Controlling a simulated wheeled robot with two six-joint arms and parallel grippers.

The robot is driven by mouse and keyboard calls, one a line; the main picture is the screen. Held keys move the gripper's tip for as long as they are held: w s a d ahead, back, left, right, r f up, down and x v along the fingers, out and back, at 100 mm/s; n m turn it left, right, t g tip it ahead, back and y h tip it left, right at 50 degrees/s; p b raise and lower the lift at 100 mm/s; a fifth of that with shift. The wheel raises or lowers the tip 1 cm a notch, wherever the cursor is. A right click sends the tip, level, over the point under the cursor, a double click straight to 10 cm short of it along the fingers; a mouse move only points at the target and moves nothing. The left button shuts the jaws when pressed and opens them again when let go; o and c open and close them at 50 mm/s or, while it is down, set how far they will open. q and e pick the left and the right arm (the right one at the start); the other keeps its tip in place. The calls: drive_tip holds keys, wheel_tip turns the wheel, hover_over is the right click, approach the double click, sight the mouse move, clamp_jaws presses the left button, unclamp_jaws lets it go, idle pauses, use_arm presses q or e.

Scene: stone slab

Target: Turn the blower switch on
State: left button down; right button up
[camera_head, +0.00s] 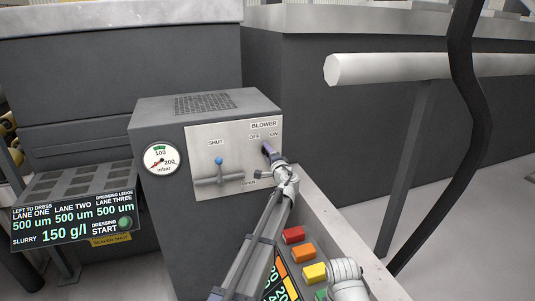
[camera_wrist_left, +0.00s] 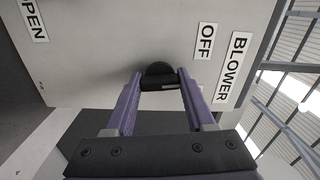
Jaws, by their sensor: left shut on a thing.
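The blower switch (camera_wrist_left: 158,74) is a small black knob with a bar on the light panel, in the left wrist view. The BLOWER and OFF labels are to its right there; the ON label is not in that view. My left gripper (camera_wrist_left: 160,88) is shut on the switch, its purple fingers on either side of the bar. In the head view my left gripper (camera_head: 267,150) is at the panel just under the OFF and ON labels and hides most of the switch. Which label the switch points to I cannot tell. My right gripper is not in view.
The panel (camera_head: 205,140) also holds a lever with a blue ball (camera_head: 219,161), marked SHUT and OPEN. A round gauge (camera_head: 161,159) is left of it. Coloured buttons (camera_head: 303,252) are below right. A white rail (camera_head: 430,67) and black hose (camera_head: 467,100) stand at the right.

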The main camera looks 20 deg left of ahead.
use_arm(q)
drive_tip(key=m, duration=0.4)
drive_tip(key=shift+m, duration=2.6)
drive_tip(key=shift+c, duration=1.2)
unclamp_jaws()
drive_tip(key=v, duration=0.8)
drive_tip(key=shift+w, duration=0.2)
